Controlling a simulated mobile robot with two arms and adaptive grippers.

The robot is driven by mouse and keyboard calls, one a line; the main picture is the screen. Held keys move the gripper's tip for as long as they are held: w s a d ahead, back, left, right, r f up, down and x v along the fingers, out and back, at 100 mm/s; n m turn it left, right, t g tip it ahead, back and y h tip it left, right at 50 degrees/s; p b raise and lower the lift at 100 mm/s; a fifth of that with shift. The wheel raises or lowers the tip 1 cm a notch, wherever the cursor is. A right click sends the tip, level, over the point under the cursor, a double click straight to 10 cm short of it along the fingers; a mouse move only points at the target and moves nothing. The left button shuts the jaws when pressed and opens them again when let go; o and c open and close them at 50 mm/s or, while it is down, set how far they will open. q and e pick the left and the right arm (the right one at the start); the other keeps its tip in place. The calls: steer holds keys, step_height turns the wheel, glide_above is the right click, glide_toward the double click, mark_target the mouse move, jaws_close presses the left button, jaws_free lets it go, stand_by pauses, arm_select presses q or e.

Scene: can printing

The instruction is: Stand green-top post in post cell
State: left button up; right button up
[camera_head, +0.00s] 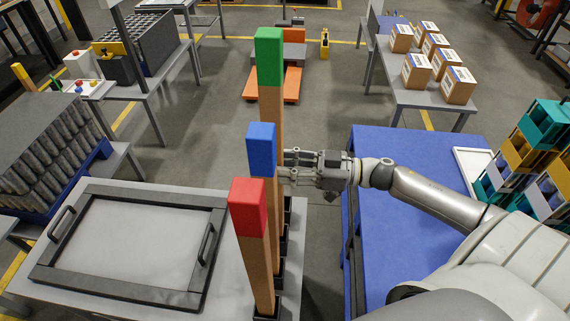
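The green-top post (269,60) stands upright, behind the blue-top post (261,150) and the red-top post (249,208). Its wooden shaft runs down behind the blue top, so its foot is hidden. Dark post cells (287,212) run in a row along the grey table's right edge. The red-top post's foot is in the nearest cell. My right gripper (287,166) reaches in from the right at the green-top post's shaft, beside the blue top. Its fingertips are partly hidden, so I cannot tell whether they grip the shaft. My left gripper is not in view.
A black-framed tray with handles (120,296) lies on the grey table, left of the posts. A blue table (400,215) stands under my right arm. Cartons (418,72) sit on a table at the back right. Teal and yellow racks (530,140) stand at right.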

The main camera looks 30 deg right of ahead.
stand_by(0.8)
step_height(320, 180, down, 10)
steer(key=b, duration=0.6)
stand_by(3.2)
steer(key=o, duration=1.2)
steer(key=shift+s+d+f, duration=0.1)
steer(key=v, duration=1.1)
steer(key=shift+s+d, duration=0.25)
steer(key=shift+d, duration=0.05)
